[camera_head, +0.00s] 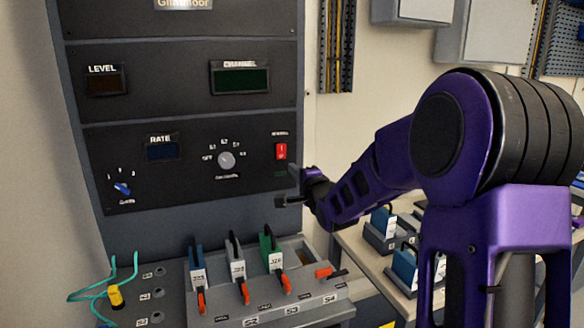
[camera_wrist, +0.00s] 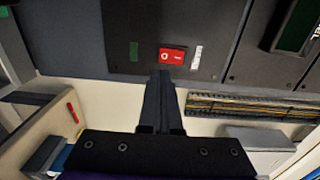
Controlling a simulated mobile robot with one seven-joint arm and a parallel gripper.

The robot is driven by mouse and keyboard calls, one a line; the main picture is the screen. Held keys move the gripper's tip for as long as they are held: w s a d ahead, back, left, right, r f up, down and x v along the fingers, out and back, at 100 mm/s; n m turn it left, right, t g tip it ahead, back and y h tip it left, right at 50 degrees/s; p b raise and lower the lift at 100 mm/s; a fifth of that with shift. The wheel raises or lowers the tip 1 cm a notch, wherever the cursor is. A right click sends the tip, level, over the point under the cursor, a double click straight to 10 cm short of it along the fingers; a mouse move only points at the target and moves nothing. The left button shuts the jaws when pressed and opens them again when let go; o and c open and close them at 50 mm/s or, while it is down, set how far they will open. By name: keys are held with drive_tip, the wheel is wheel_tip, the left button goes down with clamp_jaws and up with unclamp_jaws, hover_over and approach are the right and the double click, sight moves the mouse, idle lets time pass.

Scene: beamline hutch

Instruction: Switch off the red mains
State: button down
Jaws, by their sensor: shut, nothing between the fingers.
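The red mains switch (camera_head: 281,151) is a small red rocker at the right side of the rack's lower black panel, with a white mark on its upper half and a label above it. In the wrist view the red switch (camera_wrist: 172,56) lies just beyond the fingertips. My gripper (camera_head: 292,172) is shut and empty, just below and to the right of the switch in the head view. In the wrist view my gripper (camera_wrist: 163,75) points at the panel near the switch's edge. I cannot tell whether it touches.
The same panel has a grey rotary knob (camera_head: 227,159), a blue knob (camera_head: 122,188) and a RATE display (camera_head: 163,151). Below stands a grey sloped box (camera_head: 270,308) with several coloured modules and orange-tipped levers. A yellow plug (camera_head: 115,295) with green cables is at lower left.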

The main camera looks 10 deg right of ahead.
drive_tip(key=s+d+f, duration=0.1)
drive_tip(key=s, duration=0.5)
drive_tip(key=shift+s, duration=0.15)
